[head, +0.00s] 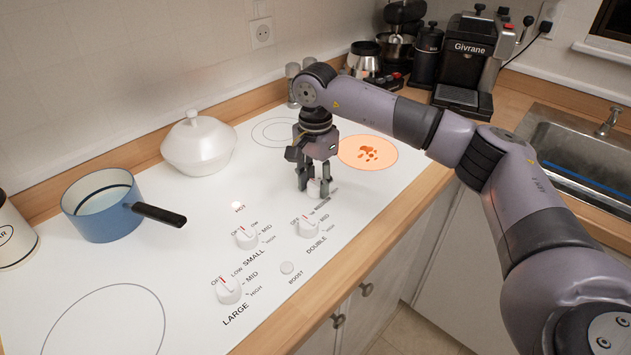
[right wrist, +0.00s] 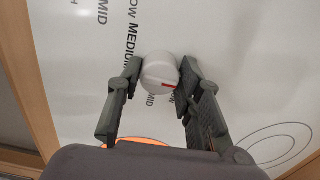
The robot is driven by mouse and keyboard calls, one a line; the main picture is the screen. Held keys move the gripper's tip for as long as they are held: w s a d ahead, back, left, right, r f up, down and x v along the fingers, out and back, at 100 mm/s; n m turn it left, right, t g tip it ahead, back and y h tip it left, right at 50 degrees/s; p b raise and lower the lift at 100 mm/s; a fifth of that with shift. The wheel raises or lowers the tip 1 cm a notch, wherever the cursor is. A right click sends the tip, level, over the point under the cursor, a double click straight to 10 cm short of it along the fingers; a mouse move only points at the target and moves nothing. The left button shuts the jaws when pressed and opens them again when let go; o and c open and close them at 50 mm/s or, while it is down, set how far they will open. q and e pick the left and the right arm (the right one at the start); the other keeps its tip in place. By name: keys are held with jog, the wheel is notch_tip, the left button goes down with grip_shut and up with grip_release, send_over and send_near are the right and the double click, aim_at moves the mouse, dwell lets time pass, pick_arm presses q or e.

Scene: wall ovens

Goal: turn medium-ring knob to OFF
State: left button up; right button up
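The medium-ring knob (right wrist: 160,74) is white and round with a red mark, and sits between the fingertips of my right gripper (right wrist: 160,78). The fingers appear to touch it on both sides. In the head view the gripper (head: 314,188) points down at the cooktop, and the knob (head: 318,186) is mostly hidden behind the fingers. Printed words MEDIUM and MID show beside the knob in the right wrist view. The knob's OFF mark cannot be made out. A ring (head: 367,152) behind the gripper glows orange. My left gripper is not in view.
The small knob (head: 246,237), large knob (head: 229,290) and double knob (head: 307,227) stand nearby on the white cooktop (head: 200,255). A blue pot (head: 100,212) and a white lidded pot (head: 198,150) are at the left. A coffee machine (head: 470,58) and sink (head: 570,150) are at the right.

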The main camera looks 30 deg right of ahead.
aim_at(315, 181)
jog(key=o, duration=0.4)
jog(key=shift+r, duration=0.1)
notch_tip(315, 181, up, 12)
dwell(0.5)
dwell(0.4)
